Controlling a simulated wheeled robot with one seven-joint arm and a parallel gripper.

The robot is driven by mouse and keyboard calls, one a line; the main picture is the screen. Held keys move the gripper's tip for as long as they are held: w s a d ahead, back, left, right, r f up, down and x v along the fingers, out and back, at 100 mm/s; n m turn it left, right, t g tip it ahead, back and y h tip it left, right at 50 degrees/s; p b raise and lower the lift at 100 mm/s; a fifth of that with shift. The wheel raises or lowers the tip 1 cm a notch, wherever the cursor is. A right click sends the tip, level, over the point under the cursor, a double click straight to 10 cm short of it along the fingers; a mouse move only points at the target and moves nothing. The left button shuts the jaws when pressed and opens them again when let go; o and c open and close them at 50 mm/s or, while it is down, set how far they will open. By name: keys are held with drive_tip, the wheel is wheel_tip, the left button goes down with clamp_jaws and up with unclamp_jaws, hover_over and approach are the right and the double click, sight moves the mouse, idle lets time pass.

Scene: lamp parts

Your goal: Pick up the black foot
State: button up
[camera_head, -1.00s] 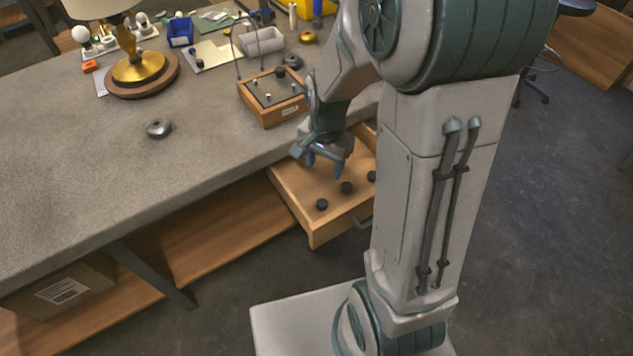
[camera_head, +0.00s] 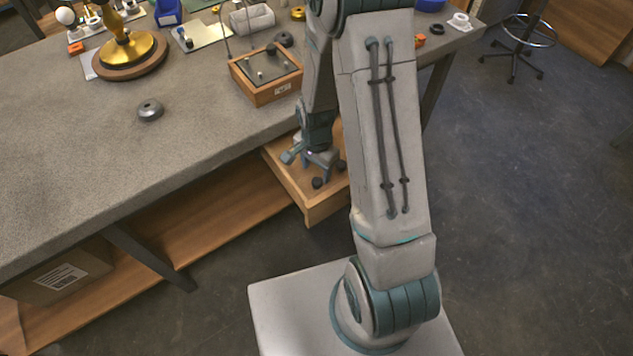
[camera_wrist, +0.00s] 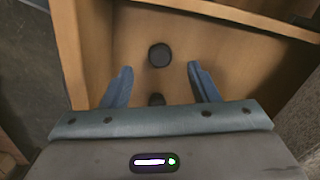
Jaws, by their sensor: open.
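Small round black feet lie in the open wooden drawer (camera_head: 328,206). In the head view, one black foot (camera_head: 317,183) is beside my gripper (camera_head: 308,166), and another black foot (camera_head: 341,165) is to its right. My gripper is low at the drawer, open and empty. In the wrist view, a black foot (camera_wrist: 159,55) lies on the drawer floor just beyond the fingertips, roughly centred between the two blue fingers (camera_wrist: 160,67). A second black foot (camera_wrist: 156,99) lies nearer, between the fingers and partly hidden by the gripper body. Clearance to the feet is hard to judge.
The drawer walls (camera_wrist: 70,50) surround the fingers closely. The grey bench (camera_head: 200,150) overhangs the drawer's back. Open floor lies to the right.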

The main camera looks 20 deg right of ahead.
sight(317, 181)
drive_tip(key=shift+w+d+f, duration=0.1)
drive_tip(key=shift+f, duration=1.2)
drive_tip(key=shift+w+d+f, duration=0.1)
drive_tip(key=shift+f, duration=1.2)
drive_tip(key=shift+s, duration=0.1)
drive_tip(key=c, duration=1)
